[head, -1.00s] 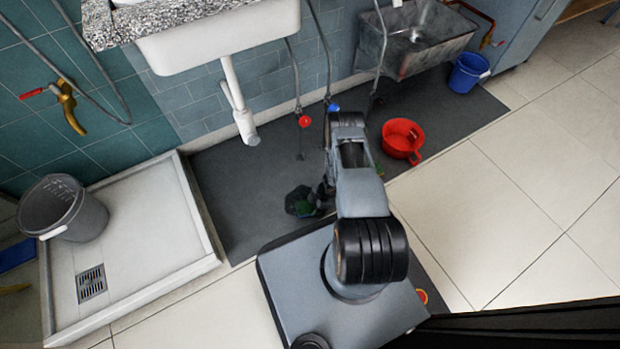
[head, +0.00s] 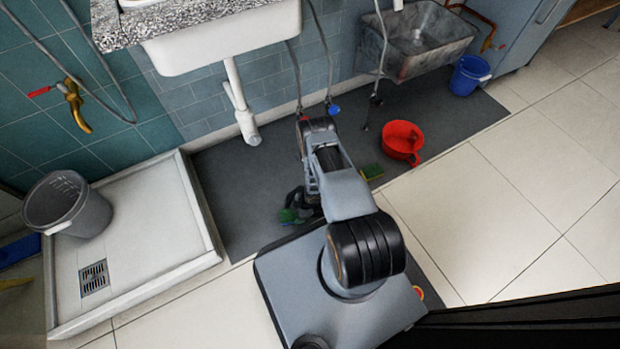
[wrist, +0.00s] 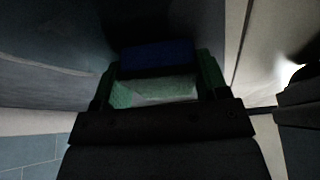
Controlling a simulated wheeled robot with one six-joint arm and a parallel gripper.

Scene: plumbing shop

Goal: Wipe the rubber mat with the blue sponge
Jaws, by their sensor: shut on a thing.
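The dark grey rubber mat (head: 238,170) lies on the floor along the tiled wall, partly covered by my arm. My gripper (head: 289,216) is low over the mat's near part, and its green fingers show in the head view. In the wrist view my gripper (wrist: 158,85) is shut on the blue sponge (wrist: 157,55), which shows dark blue between the two green fingers. The sponge is not clearly visible in the head view. The wrist view is dark, so I cannot tell whether the sponge touches the mat.
A yellow-green sponge (head: 371,172) and a red basin (head: 402,141) are on the mat to the right of my arm. A blue bucket (head: 468,75) stands at the far right. A white shower tray (head: 135,262) with a grey bucket (head: 66,206) is at the left. A drain pipe (head: 240,105) hangs over the mat.

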